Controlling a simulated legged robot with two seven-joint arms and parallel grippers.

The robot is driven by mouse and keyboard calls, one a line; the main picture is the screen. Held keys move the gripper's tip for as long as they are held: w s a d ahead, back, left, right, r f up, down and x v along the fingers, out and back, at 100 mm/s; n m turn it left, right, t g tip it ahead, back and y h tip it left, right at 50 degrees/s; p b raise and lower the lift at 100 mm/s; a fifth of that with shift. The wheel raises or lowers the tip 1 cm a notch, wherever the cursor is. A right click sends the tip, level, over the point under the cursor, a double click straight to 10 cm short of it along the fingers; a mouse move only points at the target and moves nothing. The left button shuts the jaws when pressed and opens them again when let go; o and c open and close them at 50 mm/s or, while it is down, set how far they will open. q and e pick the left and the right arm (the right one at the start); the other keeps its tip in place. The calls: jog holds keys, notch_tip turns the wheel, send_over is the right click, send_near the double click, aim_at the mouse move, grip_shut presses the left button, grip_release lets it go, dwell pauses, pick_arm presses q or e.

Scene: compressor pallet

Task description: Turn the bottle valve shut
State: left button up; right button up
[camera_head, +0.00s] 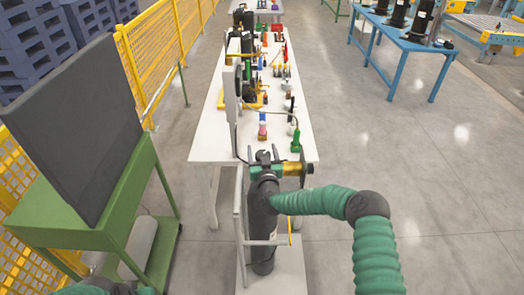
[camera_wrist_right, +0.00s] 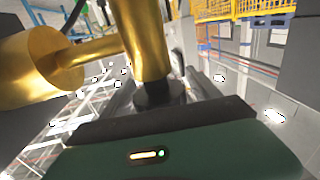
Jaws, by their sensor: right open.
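A dark gas bottle (camera_head: 262,232) stands upright in a pale frame at the near end of the white table. Its brass valve (camera_head: 292,169) is at the top, with a dark round part at its right end. My right gripper (camera_head: 266,157) is open at the bottle's top, just left of the brass. In the right wrist view the brass valve (camera_wrist_right: 148,45) fills the upper left, close in front of the right gripper (camera_wrist_right: 160,92). Whether the fingers touch it is unclear.
The white table (camera_head: 208,130) holds several fittings and small bottles. A green stand (camera_head: 150,190) with a dark panel (camera_head: 80,125) is at left, before a yellow fence (camera_head: 155,45). A blue table (camera_head: 390,45) stands back right. The floor at right is clear.

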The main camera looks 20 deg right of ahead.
jog(key=c, duration=1.4)
jog(key=shift+o, duration=0.2)
jog(key=shift+m+h, duration=0.3)
jog(key=shift+h, duration=0.2)
jog(key=shift+r+m+g+h, duration=0.1)
jog(key=shift+m+g+h, duration=0.2)
jog(key=shift+m+h, duration=0.3)
jog(key=m+h, duration=0.1)
jog(key=h, duration=0.1)
jog(key=m+g+h+b, duration=0.1)
jog(key=shift+s+d+h, duration=0.15)
jog(key=shift+d+h, duration=0.2)
jog(key=shift+h, duration=0.05)
jog(key=shift+d+f+m+g+h+b, duration=0.1)
jog(key=shift+f+m+g+h+b, duration=0.1)
jog(key=shift+m+g+h+b, duration=0.35)
jog(key=m+g+h+b, duration=0.1)
jog(key=g+h+b, duration=0.1)
jog(key=b, duration=0.1)
jog(key=m+g+h+b, duration=0.1)
jog(key=m+b, duration=0.1)
jog(key=b, duration=0.1)
jog(key=s+d+m+g+h+b, duration=0.1)
jog(key=m+g+h+b, duration=0.1)
jog(key=b, duration=0.2)
jog(key=shift+g+h, duration=0.35)
jog(key=shift+s+r+m+g+b, duration=0.1)
jog(key=shift+r+m+g+b, duration=0.35)
jog(key=shift+b, duration=0.35)
